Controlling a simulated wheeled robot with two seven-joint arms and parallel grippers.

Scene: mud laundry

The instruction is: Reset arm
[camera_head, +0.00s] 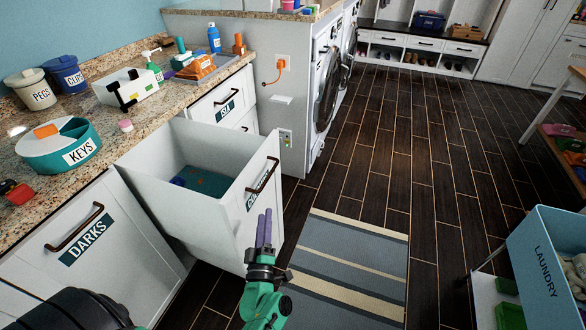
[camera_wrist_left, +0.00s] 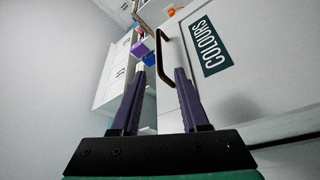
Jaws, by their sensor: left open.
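My left gripper (camera_head: 265,215) is in front of a pulled-out white drawer (camera_head: 215,218), just below its dark bar handle (camera_head: 263,176) in the head view. Its two purple fingers point up and are apart, with nothing held between them. In the left wrist view the open fingers (camera_wrist_left: 160,72) frame the same handle (camera_wrist_left: 164,57), which stands beyond them beside the COLOURS label (camera_wrist_left: 208,47). Whether a finger touches the handle or drawer front cannot be told. My right gripper does not show.
The drawer juts out from a granite counter (camera_head: 100,123) carrying a KEYS caddy (camera_head: 35,156) and a PEGS tub (camera_head: 38,97). A closed DARKS front (camera_head: 125,235) is nearer. A striped rug (camera_head: 350,270) lies right. A LAUNDRY bin (camera_head: 535,250) stands far right. Dark floor between is clear.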

